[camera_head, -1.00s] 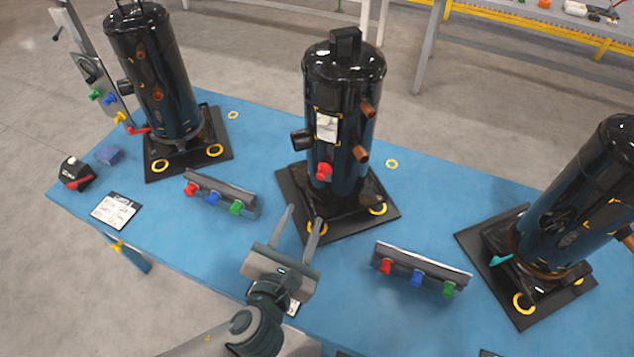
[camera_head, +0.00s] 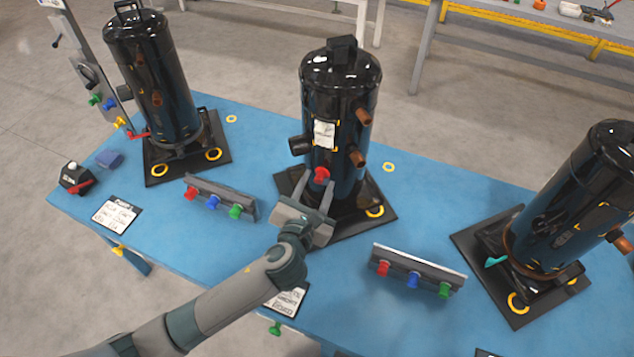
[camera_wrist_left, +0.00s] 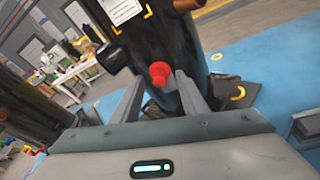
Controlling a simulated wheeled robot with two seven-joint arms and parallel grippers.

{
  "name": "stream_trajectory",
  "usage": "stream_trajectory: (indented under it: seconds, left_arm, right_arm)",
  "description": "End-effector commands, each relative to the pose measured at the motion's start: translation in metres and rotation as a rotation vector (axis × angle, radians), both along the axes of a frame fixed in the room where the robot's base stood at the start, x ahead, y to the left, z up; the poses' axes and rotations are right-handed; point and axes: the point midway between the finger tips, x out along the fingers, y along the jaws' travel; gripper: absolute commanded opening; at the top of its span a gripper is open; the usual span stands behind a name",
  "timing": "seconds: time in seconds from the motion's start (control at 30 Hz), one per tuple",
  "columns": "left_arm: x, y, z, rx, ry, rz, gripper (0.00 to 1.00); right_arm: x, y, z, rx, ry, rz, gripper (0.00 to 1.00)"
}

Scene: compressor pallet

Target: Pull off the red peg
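A red peg (camera_head: 322,174) sticks out of the front of the middle black compressor (camera_head: 340,110), low on its body. It also shows in the left wrist view (camera_wrist_left: 160,73). My left gripper (camera_head: 317,184) is open, with its two fingers pointing at the compressor. In the left wrist view the peg appears between and just beyond the fingertips (camera_wrist_left: 158,82). The fingers stand apart on either side of it, and I cannot tell whether they touch it. My right gripper is not in view.
Two dark racks with red, blue and green pegs stand on the blue table, left (camera_head: 220,198) and right (camera_head: 419,271) of my left arm. Black compressors stand at the left (camera_head: 155,80) and right (camera_head: 575,200). A small box (camera_head: 77,179) lies near the left edge.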

Motion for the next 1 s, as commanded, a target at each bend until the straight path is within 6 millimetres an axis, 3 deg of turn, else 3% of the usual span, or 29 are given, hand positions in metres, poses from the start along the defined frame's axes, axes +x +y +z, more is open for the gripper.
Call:
stream_trajectory:
  seconds: [0.37,0.53,0.67,0.7,0.77,1.0]
  left_arm:
    - [0.0031,-0.0010,-0.0006,-0.001,0.001,-0.001,0.40]
    - [0.0030,-0.0010,-0.0006,0.000,0.000,-0.001,0.00]
    - [0.0029,-0.0009,-0.0007,0.000,0.000,-0.001,0.00]
    - [0.0029,-0.0009,-0.0007,0.000,0.000,-0.001,0.10]
    - [0.0029,-0.0009,-0.0008,0.000,0.000,-0.001,0.00]
    - [0.0025,-0.0007,-0.0008,0.000,0.000,0.000,0.00]
  right_arm:
    - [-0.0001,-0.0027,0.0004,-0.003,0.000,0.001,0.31]
    - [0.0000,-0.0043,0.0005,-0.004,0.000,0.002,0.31]
    - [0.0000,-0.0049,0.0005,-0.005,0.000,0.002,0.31]
    - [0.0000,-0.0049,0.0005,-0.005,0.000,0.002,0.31]
    - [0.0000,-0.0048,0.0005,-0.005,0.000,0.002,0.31]
    - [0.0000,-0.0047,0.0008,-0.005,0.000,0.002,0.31]
